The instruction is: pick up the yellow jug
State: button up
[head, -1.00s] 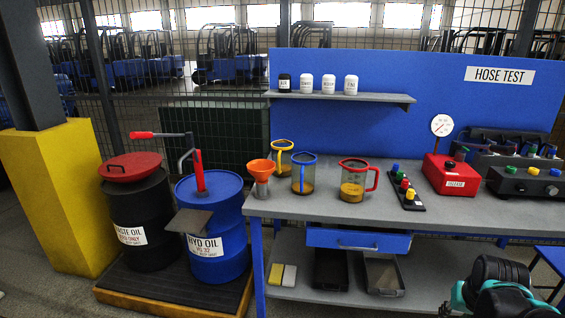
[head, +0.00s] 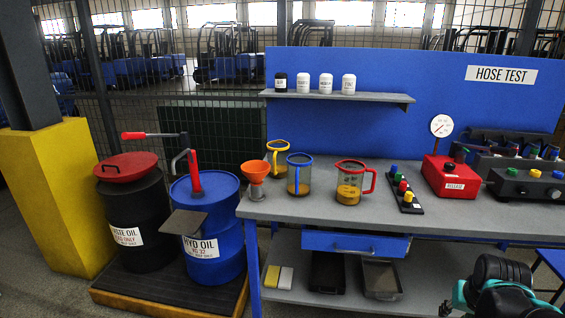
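The yellow jug (head: 277,147) stands upright at the back left of the grey workbench (head: 320,212). It is a clear jug with a yellow rim and a yellow handle on its left side. The orange funnel (head: 256,172) and the blue-rimmed jug (head: 299,174) stand in front of it and hide its lower part. A part of my arm shows at the bottom right corner. My gripper cannot be made out there.
A red-rimmed jug (head: 352,183) stands right of the blue one. A switch strip (head: 404,192) and red gauge box (head: 450,176) are further right. Blue (head: 205,235) and black (head: 140,220) drums stand left of the bench. A shelf (head: 335,95) with several small bottles hangs above.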

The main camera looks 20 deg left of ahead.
aim_at(278, 151)
jog(key=i+l+u, duration=0.15)
jog(key=u, duration=0.25)
jog(key=i+l+u, duration=0.2)
jog(key=u, duration=0.15)
jog(key=i, duration=0.05)
